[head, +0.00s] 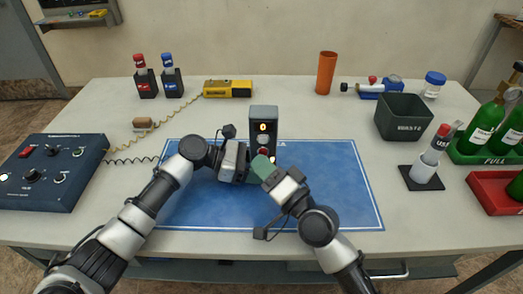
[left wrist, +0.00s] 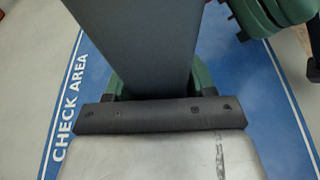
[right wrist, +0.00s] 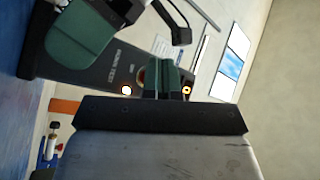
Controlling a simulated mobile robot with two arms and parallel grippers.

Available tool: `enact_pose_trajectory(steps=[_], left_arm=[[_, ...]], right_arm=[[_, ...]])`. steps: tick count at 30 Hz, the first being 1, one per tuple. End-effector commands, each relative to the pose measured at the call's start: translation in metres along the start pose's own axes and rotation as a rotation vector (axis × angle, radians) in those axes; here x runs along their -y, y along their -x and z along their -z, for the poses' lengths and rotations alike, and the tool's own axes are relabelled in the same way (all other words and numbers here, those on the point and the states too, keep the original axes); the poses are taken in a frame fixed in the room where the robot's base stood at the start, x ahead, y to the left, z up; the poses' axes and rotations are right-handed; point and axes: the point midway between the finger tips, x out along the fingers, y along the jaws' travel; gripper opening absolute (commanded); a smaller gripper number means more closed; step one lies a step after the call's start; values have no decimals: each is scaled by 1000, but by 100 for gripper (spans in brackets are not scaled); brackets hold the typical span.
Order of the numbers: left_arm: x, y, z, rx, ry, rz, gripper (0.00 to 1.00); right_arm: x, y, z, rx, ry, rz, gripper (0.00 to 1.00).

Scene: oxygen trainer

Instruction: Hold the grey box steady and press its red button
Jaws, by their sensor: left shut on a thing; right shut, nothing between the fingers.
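The grey box (head: 264,113) stands upright on the blue mat (head: 330,190), with a lit "0" display, a pale lamp and a red button (head: 263,152) on its front. My left gripper (head: 252,174) is shut on the lower part of the box; in the left wrist view the box (left wrist: 135,45) rises between its green fingers. My right gripper (head: 262,166) is shut and empty, its fingertips at the box's front by the button. In the right wrist view the closed fingers (right wrist: 163,80) cover most of the button; I cannot tell whether they touch it.
A blue control console (head: 55,170) stands at the left with coiled cords. A yellow device (head: 228,89), an orange cup (head: 326,72) and a dark bin (head: 403,117) stand behind. Green bottles (head: 485,125) are at the right. The mat's right side is clear.

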Motion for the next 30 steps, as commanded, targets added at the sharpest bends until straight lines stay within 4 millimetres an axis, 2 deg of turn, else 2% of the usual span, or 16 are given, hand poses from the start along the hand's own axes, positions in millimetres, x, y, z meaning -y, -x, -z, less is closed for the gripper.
enact_pose_trajectory(steps=[11,30], left_arm=[[0,0,0,0,0,0,42],[0,0,0,0,0,0,42]], right_arm=[[-1,-2,1,0,0,0,0],[6,8,-6,0,0,0,0]])
